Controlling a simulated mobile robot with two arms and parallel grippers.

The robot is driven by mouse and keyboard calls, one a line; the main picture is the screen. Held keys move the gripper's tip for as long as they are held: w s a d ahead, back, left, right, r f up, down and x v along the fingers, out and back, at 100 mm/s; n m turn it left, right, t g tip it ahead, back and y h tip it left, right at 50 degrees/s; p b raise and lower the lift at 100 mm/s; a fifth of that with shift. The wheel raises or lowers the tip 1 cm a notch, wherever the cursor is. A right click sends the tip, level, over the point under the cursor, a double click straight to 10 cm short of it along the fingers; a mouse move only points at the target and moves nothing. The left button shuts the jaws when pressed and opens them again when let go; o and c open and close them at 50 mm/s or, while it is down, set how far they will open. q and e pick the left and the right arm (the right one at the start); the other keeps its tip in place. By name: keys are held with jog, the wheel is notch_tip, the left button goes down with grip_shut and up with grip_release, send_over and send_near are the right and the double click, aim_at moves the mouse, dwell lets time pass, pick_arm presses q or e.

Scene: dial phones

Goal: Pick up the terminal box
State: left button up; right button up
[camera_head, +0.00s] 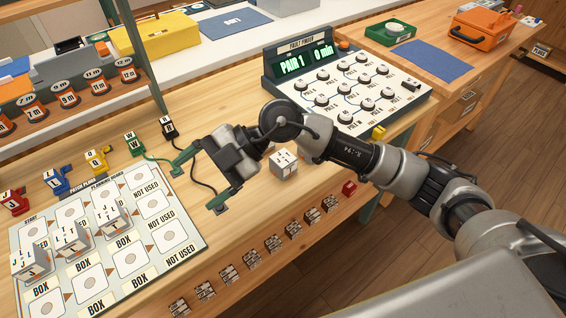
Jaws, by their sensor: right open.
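A pale grey terminal box (284,165) with dark marks on top stands on the wooden bench, just right of my right gripper's body and partly under my arm. Similar small boxes stand on the left part of the planning board: a front one (30,262), a middle one (71,240) and a rear one (109,219). My right gripper (199,184) is open, its green-tipped fingers spread above the bench, between the board and the lone box. Nothing shows between the fingers. My left gripper is not in view.
The planning board (165,232) lies at the front left, with coloured patch plugs (97,161) behind it. Several small dark-marked blocks (251,259) line the front edge. A fault finder panel (350,90) stands at the back. A red block (349,188) sits at the right front.

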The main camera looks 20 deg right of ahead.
jog(key=w+d+f+m+t+h, duration=0.1)
jog(key=w+d+f+m+h, duration=0.15)
jog(key=w+d+h, duration=0.4)
jog(key=m+t+h, duration=0.1)
jog(key=m+h, duration=0.2)
jog(key=h, duration=0.3)
send_over(283, 158)
jog(key=shift+s+a+r+n, duration=0.1)
jog(key=shift+s+r+n, duration=0.05)
jog(key=shift+s+n, duration=0.15)
jog(key=f, duration=0.2)
jog(key=d+f, duration=0.1)
jog(key=f, duration=0.1)
jog(key=shift+w+f, duration=0.1)
jog(key=shift+w, duration=0.05)
jog(key=shift+w+a+f+p, duration=0.1)
jog(key=shift+a+f+p, duration=0.1)
jog(key=shift+f, duration=1.35)
jog(key=shift+w+a+f+p, duration=0.1)
jog(key=shift+a+f+p, duration=0.05)
jog(key=shift+f, duration=1.4)
jog(key=shift+c, duration=0.2)
jog(key=c, duration=1)
